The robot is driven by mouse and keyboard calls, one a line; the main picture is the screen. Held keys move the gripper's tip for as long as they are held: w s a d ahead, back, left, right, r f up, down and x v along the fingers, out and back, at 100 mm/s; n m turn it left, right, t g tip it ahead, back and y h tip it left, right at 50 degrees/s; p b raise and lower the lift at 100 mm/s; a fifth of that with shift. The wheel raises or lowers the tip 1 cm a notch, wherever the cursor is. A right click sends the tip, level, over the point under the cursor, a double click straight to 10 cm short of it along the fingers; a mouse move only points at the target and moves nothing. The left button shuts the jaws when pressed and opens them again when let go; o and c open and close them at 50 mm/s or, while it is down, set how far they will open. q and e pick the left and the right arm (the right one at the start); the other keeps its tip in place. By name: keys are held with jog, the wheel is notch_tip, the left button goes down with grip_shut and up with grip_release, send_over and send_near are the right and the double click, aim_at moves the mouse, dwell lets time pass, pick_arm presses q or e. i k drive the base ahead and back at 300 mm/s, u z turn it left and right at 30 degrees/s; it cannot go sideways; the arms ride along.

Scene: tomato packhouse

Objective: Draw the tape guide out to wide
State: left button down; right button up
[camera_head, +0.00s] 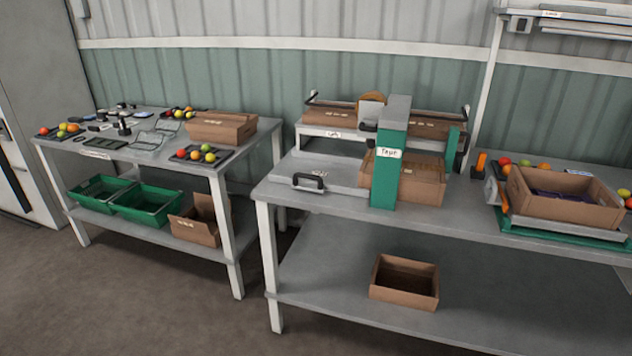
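The tape machine is a green upright (384,165) with a grey top and a white "Tape" label, standing on the right-hand table. A closed cardboard box (423,185) sits behind and beside the upright. A grey plate (335,172) with a black handle (308,182) lies on the table to the left of the upright. A smaller green upright piece (451,150) stands to the right of the box. I cannot tell which of these parts is the tape guide or how wide it is set. Neither of my grippers is in view.
An open cardboard box (565,212) stands at the right end of the table. An empty box (404,294) sits on the lower shelf. The left table (262,130) holds trays of tomatoes and small tools, with green crates (147,217) below. The floor in front is clear.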

aim_at(317, 184)
jog(key=z, duration=0.6)
jog(key=i, duration=0.6)
jog(key=z, duration=0.5)
jog(key=i, duration=0.8)
jog(key=u, duration=0.4)
